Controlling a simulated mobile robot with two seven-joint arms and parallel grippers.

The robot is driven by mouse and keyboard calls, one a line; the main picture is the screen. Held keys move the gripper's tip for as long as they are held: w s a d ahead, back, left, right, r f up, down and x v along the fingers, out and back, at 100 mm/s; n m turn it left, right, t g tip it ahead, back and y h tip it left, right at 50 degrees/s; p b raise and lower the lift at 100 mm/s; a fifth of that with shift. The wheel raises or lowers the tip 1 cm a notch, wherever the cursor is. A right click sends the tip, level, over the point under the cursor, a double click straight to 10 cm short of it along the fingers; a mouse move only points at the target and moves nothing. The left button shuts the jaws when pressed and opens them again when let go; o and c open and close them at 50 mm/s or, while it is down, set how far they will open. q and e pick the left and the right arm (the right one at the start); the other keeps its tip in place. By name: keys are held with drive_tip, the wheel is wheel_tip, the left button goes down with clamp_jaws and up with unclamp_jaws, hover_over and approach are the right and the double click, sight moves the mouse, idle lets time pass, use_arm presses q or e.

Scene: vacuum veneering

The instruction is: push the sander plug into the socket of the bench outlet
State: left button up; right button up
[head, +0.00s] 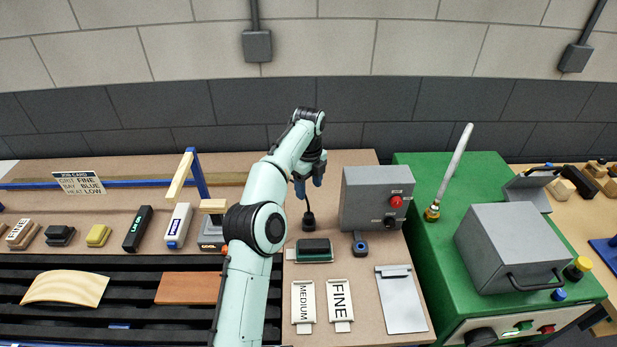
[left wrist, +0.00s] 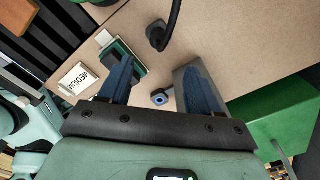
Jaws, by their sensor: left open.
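My left gripper (head: 309,184) is open, its blue fingers pointing down over the tan bench, left of the grey box. In the left wrist view its fingers (left wrist: 148,85) are apart with nothing between them. A black round-based piece with a curved black stem or cord (head: 308,222) stands below the gripper; it also shows in the left wrist view (left wrist: 157,38). I cannot tell whether it is the plug. The grey box (head: 362,200) has a red button and a dark round fitting (head: 390,222), possibly the socket. A small blue ringed fitting (head: 360,244) lies in front. My right gripper is out of view.
A green-and-dark block (head: 314,250), MEDIUM card (head: 303,303), FINE card (head: 339,302) and grey clipboard (head: 401,298) lie on the bench front. A green machine (head: 420,215) stands to the right. The slatted black bed (head: 130,290) is at left.

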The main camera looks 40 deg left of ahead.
sight(309, 213)
use_arm(q)
wheel_tip(309, 213, down, 13)
drive_tip(key=shift+s+d+r+b, duration=0.1)
drive_tip(key=shift+s+b, duration=0.05)
drive_tip(key=shift+b, duration=0.2)
clamp_jaws()
drive_tip(key=shift+r, duration=0.15)
drive_tip(key=shift+r+p, duration=0.35)
drive_tip(key=shift+r, duration=1.4)
